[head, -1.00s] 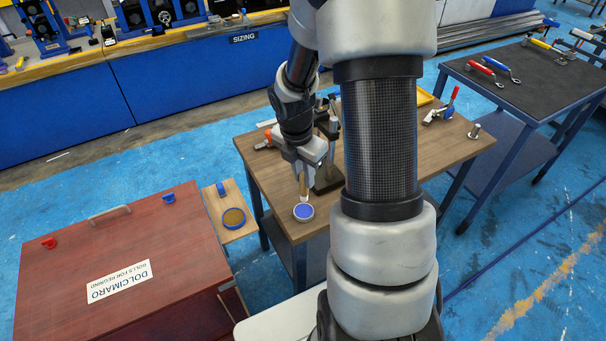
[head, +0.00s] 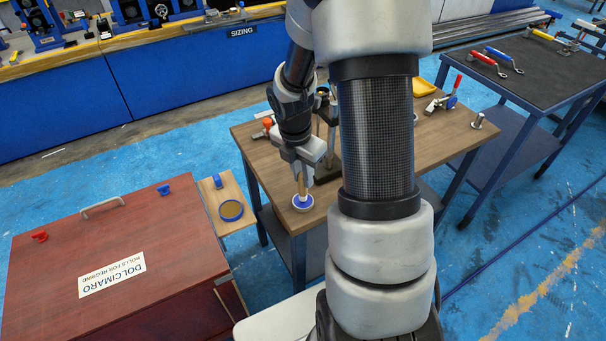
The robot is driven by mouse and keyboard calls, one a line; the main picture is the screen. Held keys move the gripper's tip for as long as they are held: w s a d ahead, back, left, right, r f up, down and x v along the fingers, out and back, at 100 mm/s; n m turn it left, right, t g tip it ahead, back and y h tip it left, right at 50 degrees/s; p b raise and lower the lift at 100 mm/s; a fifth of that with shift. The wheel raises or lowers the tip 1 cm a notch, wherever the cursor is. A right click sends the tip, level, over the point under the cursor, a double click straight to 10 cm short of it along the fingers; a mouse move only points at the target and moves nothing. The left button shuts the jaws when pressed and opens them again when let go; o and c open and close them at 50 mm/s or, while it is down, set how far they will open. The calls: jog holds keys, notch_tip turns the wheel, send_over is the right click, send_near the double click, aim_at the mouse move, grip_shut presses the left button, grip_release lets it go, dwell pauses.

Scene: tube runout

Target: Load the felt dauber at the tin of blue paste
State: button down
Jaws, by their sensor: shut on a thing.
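The tin of blue paste (head: 311,203) is a small round pale tin with blue inside, near the front left corner of the wooden table (head: 262,183). My gripper (head: 300,172) is above it, shut on the felt dauber (head: 302,187), which has a tan wooden handle and a white tip. The dauber points down, with its lower end at the tin's opening. I cannot tell from this view whether the tip touches the paste. Part of the table behind is hidden by my arm.
A dark stand (head: 326,172) is just behind my gripper. A red chest (head: 60,245) and a small shelf with a round blue-rimmed tin (head: 231,210) are at left.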

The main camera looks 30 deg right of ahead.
jog(key=shift+f, duration=0.6)
dwell(1.8)
notch_tip(320, 180, up, 7)
jog(key=p, duration=0.7)
jog(key=shift+r, duration=0.1)
dwell(0.7)
